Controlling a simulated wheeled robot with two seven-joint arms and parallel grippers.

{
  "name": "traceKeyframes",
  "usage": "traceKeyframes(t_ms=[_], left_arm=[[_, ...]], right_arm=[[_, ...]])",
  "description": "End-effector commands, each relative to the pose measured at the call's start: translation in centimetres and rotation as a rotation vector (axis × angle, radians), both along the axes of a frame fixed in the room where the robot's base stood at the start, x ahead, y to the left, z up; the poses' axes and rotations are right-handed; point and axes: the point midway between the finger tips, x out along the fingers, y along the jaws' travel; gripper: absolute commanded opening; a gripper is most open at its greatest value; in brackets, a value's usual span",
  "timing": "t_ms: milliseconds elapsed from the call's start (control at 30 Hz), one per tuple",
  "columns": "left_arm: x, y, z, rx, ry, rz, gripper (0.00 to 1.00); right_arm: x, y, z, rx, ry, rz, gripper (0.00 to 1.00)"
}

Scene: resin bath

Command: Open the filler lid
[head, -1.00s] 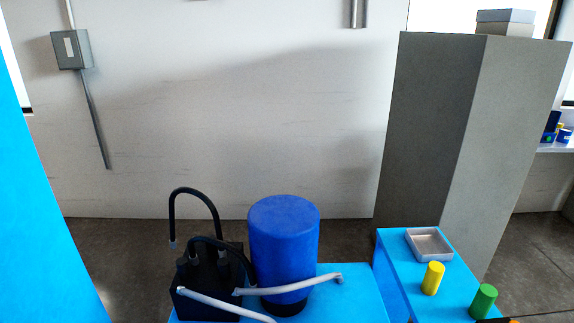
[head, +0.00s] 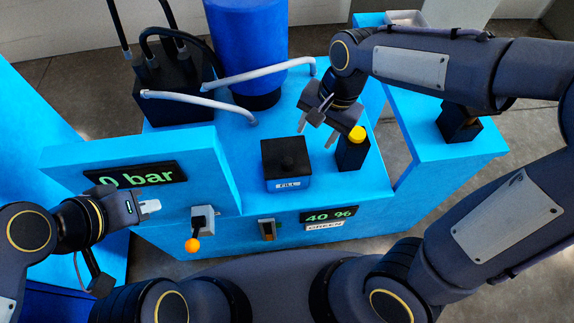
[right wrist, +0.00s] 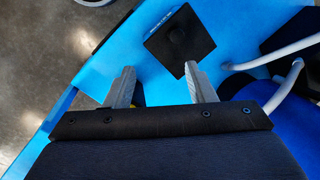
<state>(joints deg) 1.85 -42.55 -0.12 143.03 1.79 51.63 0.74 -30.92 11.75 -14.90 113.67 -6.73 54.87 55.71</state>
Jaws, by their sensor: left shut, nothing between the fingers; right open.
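The filler lid (head: 287,155) is a black square plate with a round knob on top, lying flat and closed on a blue housing above a FILL label (head: 289,184). In the right wrist view the lid (right wrist: 201,50) lies just beyond the fingers. My right gripper (head: 317,132) is open and empty, pointing down above and to the right of the lid, apart from it. Its two fingers also show in the right wrist view (right wrist: 160,70). My left gripper (head: 150,206) is shut and empty at the lower left, in front of the 0 bar display (head: 136,176).
A black holder with a yellow-topped cylinder (head: 357,134) stands right of the lid. Grey pipes (head: 200,98) and a blue tank (head: 248,45) are behind. A lever with an orange knob (head: 193,245), a small switch (head: 267,230) and a 40 % display (head: 330,214) are on the front.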

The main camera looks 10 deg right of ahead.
Motion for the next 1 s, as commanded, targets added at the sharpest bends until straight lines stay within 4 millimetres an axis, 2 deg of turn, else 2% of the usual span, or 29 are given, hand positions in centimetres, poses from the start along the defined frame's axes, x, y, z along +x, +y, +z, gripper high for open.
traceKeyframes(t_ms=[33,100,200,300,467,800,1000], left_arm=[[0.0,0.0,-1.7,0.0,0.0,0.0,0.0],[0.0,0.0,-2.6,0.0,0.0,0.0,0.0],[0.0,0.0,-3.4,0.0,0.0,0.0,0.0],[0.0,0.0,-3.7,0.0,0.0,0.0,0.0],[0.0,0.0,-4.0,0.0,0.0,0.0,0.0],[0.0,0.0,-5.2,0.0,0.0,0.0,0.0],[0.0,0.0,-5.4,0.0,0.0,0.0,0.0]], right_arm=[[0.9,1.5,-2.8,-0.046,0.028,-0.02,0.5],[2.0,3.1,-4.8,-0.1,0.049,-0.064,0.5],[3.0,4.8,-6.8,-0.161,0.06,-0.114,0.5],[3.4,5.7,-7.8,-0.195,0.062,-0.144,0.5],[3.6,5.9,-9.1,-0.208,0.064,-0.159,0.5],[3.5,5.9,-14.4,-0.207,0.065,-0.157,0.5],[3.5,5.8,-15.7,-0.205,0.064,-0.157,0.5]])
